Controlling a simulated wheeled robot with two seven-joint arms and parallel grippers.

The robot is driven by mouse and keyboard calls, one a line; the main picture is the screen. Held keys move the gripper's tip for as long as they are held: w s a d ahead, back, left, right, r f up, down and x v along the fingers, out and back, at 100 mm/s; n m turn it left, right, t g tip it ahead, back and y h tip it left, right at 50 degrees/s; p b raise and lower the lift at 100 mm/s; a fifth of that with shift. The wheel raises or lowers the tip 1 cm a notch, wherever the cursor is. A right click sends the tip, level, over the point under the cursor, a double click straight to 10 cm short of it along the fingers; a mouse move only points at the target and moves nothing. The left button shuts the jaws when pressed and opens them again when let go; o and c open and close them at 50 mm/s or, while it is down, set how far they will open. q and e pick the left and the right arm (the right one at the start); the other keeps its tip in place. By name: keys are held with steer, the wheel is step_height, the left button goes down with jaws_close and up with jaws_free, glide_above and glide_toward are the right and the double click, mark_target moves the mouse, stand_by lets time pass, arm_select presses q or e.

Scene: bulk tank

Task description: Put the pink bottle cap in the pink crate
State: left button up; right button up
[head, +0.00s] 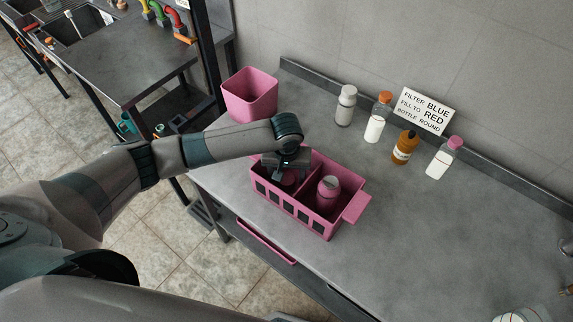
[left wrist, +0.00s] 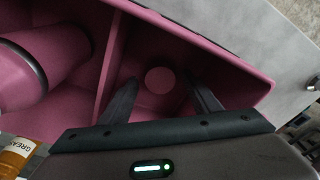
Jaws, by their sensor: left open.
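The pink crate (head: 325,229) stands on the grey counter, split by a divider into compartments. My left gripper (head: 289,182) reaches down into its left compartment with the fingers open. The pink bottle cap (left wrist: 159,80) shows in the left wrist view as a round disc between the spread fingers (left wrist: 161,90), with gaps on both sides. It appears to lie on the compartment floor. In the head view the gripper partly covers it. My right gripper is out of view.
A pink bin (head: 250,95) stands behind the crate. Along the wall are a white bottle (head: 346,105), an orange-capped bottle (head: 377,125), an amber bottle (head: 404,148), a pink-capped bottle (head: 442,160) and a sign (head: 424,110). The counter to the right is mostly clear.

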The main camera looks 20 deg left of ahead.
mark_target(286, 184)
arm_select(q)
step_height(286, 184, up, 12)
steer(key=s+b, duration=0.1)
steer(key=b, duration=0.2)
steer(key=shift+s+d+f, duration=0.15)
steer(key=shift+f, duration=0.05)
stand_by(1.0)
